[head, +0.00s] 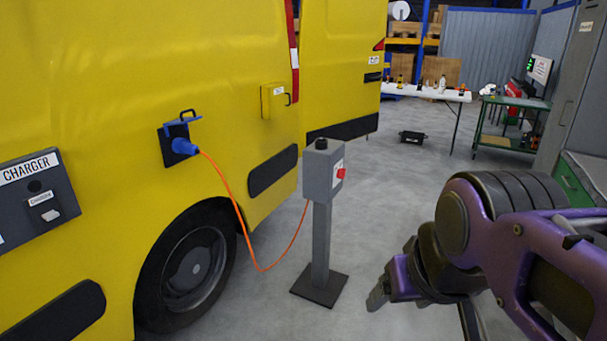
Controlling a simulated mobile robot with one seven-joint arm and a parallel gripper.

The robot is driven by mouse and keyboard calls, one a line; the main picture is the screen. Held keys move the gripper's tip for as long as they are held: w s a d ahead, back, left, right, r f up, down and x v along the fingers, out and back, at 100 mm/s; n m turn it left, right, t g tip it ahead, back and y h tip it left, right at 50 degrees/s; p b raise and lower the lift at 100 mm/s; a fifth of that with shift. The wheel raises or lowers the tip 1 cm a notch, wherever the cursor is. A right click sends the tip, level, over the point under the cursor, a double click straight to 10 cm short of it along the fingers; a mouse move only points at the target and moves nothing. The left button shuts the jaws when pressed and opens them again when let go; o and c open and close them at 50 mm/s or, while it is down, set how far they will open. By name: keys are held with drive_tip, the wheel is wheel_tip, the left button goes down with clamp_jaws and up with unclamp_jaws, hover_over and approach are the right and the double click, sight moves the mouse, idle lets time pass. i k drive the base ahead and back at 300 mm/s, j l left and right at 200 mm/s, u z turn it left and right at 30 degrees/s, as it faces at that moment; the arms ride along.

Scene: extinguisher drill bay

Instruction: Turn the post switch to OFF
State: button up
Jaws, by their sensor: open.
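The post switch is a red knob (341,174) on a white plate on the right side of a grey box (318,175). The box tops a grey post (320,240) on a dark square base. The knob is seen from the side and small, so I cannot tell its setting or read its labels. My gripper (402,295) is at the lower right, open, to the right of the post's base and below the knob. It is apart from the post. One dark fingertip shows, and my purple arm hides part of the gripper.
A yellow van (250,50) fills the left, close to the post. An orange cable (234,220) runs from its blue plug (183,146) to the post. A white table (425,92) and green cart (508,125) stand behind. Grey floor (400,180) right of the post is clear.

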sight(340, 173)
drive_tip(key=l, duration=0.4)
drive_tip(key=i+l, duration=0.25)
drive_tip(key=i, duration=0.2)
drive_tip(key=i+l+z, duration=0.1)
drive_tip(key=i+l, duration=0.2)
drive_tip(key=i, duration=0.2)
drive_tip(key=i+l, duration=0.2)
drive_tip(key=i, duration=0.3)
drive_tip(key=z, duration=0.05)
